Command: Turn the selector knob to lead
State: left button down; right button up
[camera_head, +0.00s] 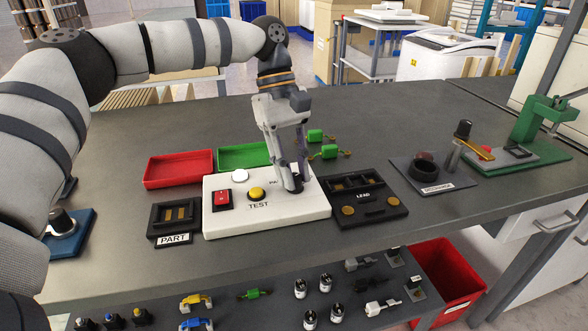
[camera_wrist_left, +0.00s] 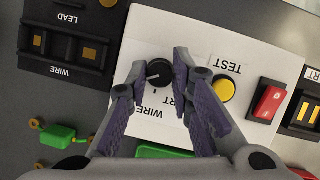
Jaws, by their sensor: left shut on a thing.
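The white test box (camera_head: 222,226) stands on the grey bench, with a red switch (camera_head: 222,198), a yellow TEST button (camera_head: 257,194) and a white round part (camera_head: 240,175). The black selector knob (camera_wrist_left: 159,72) is on its top, near the WIRE label and a partly covered PART label. My left gripper (camera_head: 292,188) reaches down over the knob. In the left wrist view its purple-grey fingers (camera_wrist_left: 160,66) stand on both sides of the knob, shut on it. A small pale mark shows on the knob; its exact heading is hard to tell. The right gripper is not in view.
A black LEAD/WIRE fixture (camera_head: 368,216) sits right of the box, a PART fixture (camera_head: 173,220) left. Red (camera_head: 180,183) and green (camera_head: 232,168) trays and green components (camera_head: 329,152) lie behind. A DISCHARGE post (camera_head: 435,185) stands farther right. Parts fill a lower shelf in front.

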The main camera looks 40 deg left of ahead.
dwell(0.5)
pick_arm(q)
jog(key=c, duration=1.4)
grip_release()
jog(key=shift+r, duration=0.1)
jog(key=v, duration=1.1)
jog(key=shift+a+r, duration=0.1)
jog(key=shift+r, duration=0.3)
